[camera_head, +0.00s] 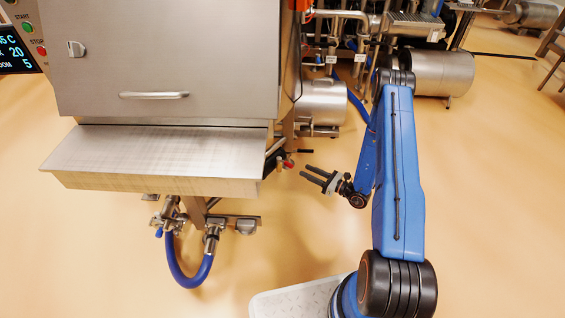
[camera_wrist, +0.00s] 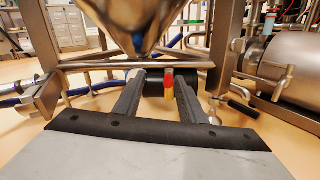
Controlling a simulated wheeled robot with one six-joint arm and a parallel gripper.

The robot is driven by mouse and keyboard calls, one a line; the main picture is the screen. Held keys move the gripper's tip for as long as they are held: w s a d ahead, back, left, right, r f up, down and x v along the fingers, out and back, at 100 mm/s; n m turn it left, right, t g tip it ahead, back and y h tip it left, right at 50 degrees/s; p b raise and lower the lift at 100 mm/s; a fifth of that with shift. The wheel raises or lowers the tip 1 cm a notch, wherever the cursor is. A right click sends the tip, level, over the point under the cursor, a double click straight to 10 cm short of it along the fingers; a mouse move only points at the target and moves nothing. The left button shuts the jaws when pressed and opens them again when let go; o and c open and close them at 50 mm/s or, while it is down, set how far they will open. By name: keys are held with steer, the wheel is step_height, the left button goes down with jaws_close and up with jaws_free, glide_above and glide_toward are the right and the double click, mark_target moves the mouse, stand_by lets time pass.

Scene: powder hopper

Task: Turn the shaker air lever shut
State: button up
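A small red part (camera_head: 288,163), which looks like the air lever, sits at the lower right side of the steel hopper unit (camera_head: 165,60). In the wrist view the red part (camera_wrist: 168,80) stands roughly upright above a yellowish piece, seen between my fingers and nearer the right one. My gripper (camera_head: 304,170) is open and empty, just right of the red part in the head view, its fingers pointing left at it. In the wrist view the gripper (camera_wrist: 158,75) shows a clear gap between its fingers. I see no contact, and the lever's exact angle is hard to tell.
A steel cone (camera_wrist: 135,22) hangs above the fingers. A black-ended handle (camera_head: 305,151) juts out close to the gripper. A steel tray (camera_head: 155,152) overhangs at the left, with a blue hose (camera_head: 185,270) below. Open floor (camera_head: 490,190) lies at the right.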

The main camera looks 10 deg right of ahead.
mark_target(285, 163)
step_height(285, 163, down, 4)
steer(key=d+m+t+h, duration=0.1)
steer(key=m, duration=0.1)
steer(key=x, duration=1.6)
steer(key=shift+w+a, duration=0.2)
steer(key=shift+w, duration=0.1)
steer(key=shift+c, duration=0.6)
steer(key=shift+n, duration=0.3)
jaws_close()
